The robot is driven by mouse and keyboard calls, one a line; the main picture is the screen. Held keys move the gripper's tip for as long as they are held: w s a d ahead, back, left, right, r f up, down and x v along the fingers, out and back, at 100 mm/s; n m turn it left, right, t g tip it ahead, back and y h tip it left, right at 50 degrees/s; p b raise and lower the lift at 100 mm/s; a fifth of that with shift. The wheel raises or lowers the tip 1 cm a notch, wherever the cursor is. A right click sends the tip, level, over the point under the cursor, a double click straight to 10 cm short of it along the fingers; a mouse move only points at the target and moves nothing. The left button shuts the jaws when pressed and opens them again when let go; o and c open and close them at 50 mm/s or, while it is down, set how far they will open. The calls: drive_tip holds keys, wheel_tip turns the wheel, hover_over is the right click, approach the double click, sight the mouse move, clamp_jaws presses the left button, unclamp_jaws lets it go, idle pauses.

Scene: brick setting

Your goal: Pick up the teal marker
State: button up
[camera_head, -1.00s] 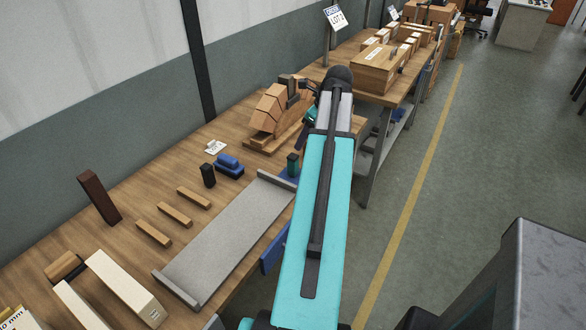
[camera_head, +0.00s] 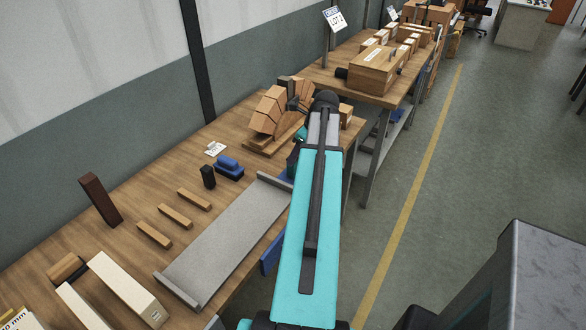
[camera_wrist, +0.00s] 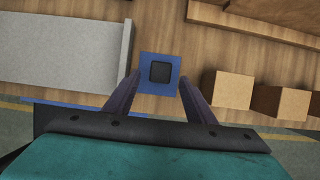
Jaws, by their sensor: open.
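In the wrist view, the teal marker (camera_wrist: 160,71) shows end-on as a dark, rounded square top within a blue square base (camera_wrist: 146,60). Its teal side is not visible there. My gripper (camera_wrist: 160,78) is open, with one finger to the left and one to the right of the blue square, and nothing is gripped. In the head view, my arm and gripper (camera_head: 294,156) cover most of the marker's spot at the bench's right edge. The blue base (camera_head: 285,176) shows only in part there, beside the grey tray's far end.
The grey tray (camera_head: 225,235) lies left of the base. Wooden blocks on a stand (camera_head: 270,120) are behind my gripper, and wooden blocks (camera_wrist: 229,90) sit to the right in the wrist view. A black block (camera_head: 208,176) and blue item (camera_head: 229,167) stand left on the bench.

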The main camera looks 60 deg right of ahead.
drive_tip(key=shift+w+f, duration=0.2)
drive_tip(key=shift+f, duration=0.2)
drive_tip(key=shift+p+x, duration=1.05)
drive_tip(key=shift+x, duration=1.55)
drive_tip(key=c, duration=1.2)
